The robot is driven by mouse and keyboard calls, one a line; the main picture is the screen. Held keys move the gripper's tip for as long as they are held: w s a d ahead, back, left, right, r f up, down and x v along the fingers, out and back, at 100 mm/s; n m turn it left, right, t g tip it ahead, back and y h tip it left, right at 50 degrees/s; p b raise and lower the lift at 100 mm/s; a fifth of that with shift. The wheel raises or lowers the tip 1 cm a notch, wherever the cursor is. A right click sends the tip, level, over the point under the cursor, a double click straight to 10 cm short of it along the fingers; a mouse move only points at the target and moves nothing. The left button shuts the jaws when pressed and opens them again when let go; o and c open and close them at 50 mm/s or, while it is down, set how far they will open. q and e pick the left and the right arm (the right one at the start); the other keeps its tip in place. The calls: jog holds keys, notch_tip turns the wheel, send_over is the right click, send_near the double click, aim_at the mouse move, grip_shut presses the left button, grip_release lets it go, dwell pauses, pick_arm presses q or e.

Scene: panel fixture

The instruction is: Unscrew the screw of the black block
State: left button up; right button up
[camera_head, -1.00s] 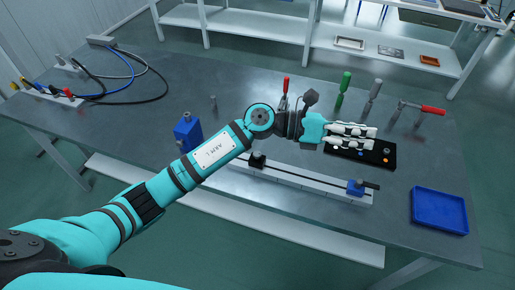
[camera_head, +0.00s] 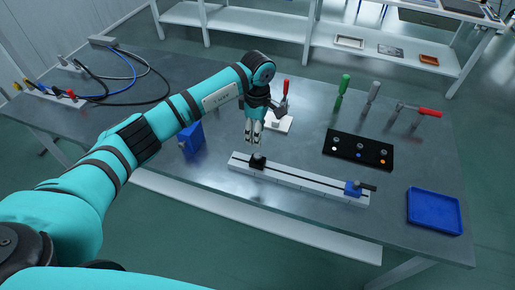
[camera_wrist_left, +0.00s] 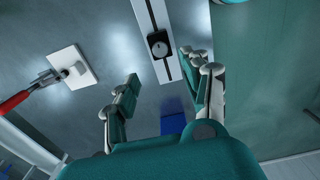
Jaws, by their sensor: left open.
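The black block (camera_head: 257,161) sits on the left part of the light rail (camera_head: 310,184). In the left wrist view the black block (camera_wrist_left: 158,44) shows a round knob-like top, which I take for its screw. My left gripper (camera_head: 251,142) points down just above and behind the black block, apart from it. In the left wrist view my left gripper (camera_wrist_left: 165,70) is open and empty, with the block beyond and between its fingertips. My right gripper is not in view.
A blue block (camera_head: 355,188) with a handle sits on the rail's right end. A black panel (camera_head: 358,150), a blue tray (camera_head: 436,210) and a red-handled clamp (camera_head: 285,88) on a white plate stand around. A blue block (camera_head: 188,137) stands left, partly behind my arm.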

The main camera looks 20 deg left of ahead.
aim_at(258, 155)
pick_arm(q)
notch_tip(258, 155, down, 10)
jog(key=shift+r+p, duration=0.2)
jog(key=shift+p, duration=0.75)
jog(key=shift+c, duration=0.3)
grip_shut()
